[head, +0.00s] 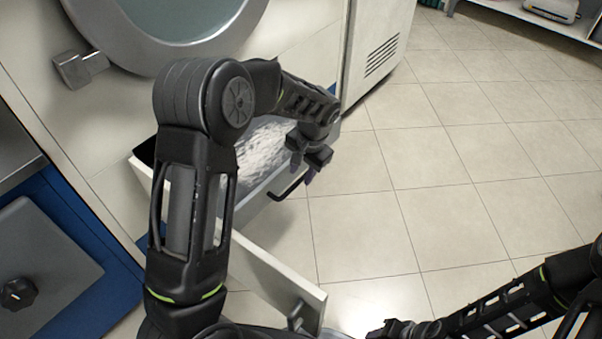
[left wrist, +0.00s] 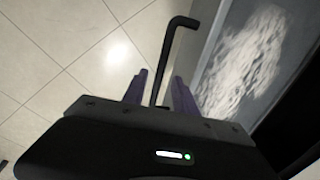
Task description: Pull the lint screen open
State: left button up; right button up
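The lint screen (head: 261,206) is a light tray with a mesh panel covered in whitish lint (head: 266,143). It juts out from the dryer's lower front, behind my left arm. A black bent handle (head: 290,191) sticks out from its front. My left gripper (head: 304,170) is at this handle. In the left wrist view, the handle (left wrist: 168,55) passes between the two purple fingers (left wrist: 160,80), with gaps showing on both sides. The left gripper looks open around it. My right gripper (head: 398,329) is low at the bottom edge, with its fingers unclear.
A pale hinged panel (head: 268,272) stands open below the screen, near my left arm. The round dryer door (head: 180,45) is above, with its handle (head: 80,68) at left. A white cabinet (head: 378,50) stands behind. The tiled floor (head: 450,160) to the right is clear.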

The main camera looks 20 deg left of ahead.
pick_arm(q)
jog(key=r, duration=0.3)
jog(key=d+r+p, duration=0.1)
jog(key=r, duration=0.1)
jog(key=shift+s+r, duration=0.1)
jog(key=shift+r, duration=0.25)
